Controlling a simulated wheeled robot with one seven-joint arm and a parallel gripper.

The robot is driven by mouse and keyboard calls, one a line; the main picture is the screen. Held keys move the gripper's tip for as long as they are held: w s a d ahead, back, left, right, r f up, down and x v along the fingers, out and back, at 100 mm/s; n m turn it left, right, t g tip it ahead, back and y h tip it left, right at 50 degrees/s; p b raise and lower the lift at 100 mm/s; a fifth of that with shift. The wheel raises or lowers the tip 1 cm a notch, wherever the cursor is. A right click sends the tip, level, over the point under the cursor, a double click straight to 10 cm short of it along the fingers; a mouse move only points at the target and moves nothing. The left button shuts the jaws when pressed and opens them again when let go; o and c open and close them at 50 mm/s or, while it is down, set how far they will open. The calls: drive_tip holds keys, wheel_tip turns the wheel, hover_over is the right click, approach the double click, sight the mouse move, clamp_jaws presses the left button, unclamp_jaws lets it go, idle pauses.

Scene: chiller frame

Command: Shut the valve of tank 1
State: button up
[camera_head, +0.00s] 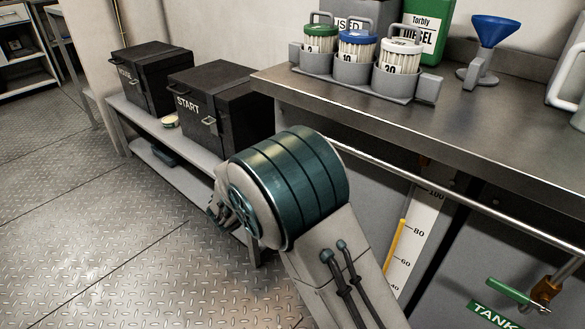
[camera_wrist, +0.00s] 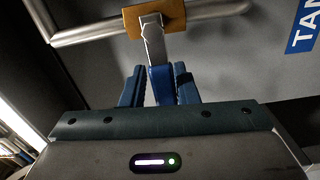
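In the wrist view, a valve with a blue lever handle (camera_wrist: 161,82) hangs from an orange-brown body (camera_wrist: 150,17) on a grey pipe. The fingers of my gripper (camera_wrist: 160,92) stand on either side of the blue handle, close to it. Whether they press on it cannot be made out. A blue tank sign (camera_wrist: 304,27) is cut off at the right edge, so its number is hidden. In the head view, my gripper is hidden behind the bench and my arm. A different valve with a green handle (camera_head: 515,294) shows at lower right, above a green tank sign (camera_head: 494,315).
A metal workbench (camera_head: 440,125) with a front rail stands above the tank area. It carries a filter rack (camera_head: 350,75) and a blue funnel (camera_head: 490,32). Two black boxes (camera_head: 150,75) (camera_head: 225,95) sit on a low shelf at left. The floor at lower left is clear.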

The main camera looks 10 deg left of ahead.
drive_tip(key=shift+o, duration=0.8)
drive_tip(key=shift+r, duration=0.2)
drive_tip(key=shift+f, duration=0.15)
drive_tip(key=p+v, duration=0.4)
drive_tip(key=v, duration=1)
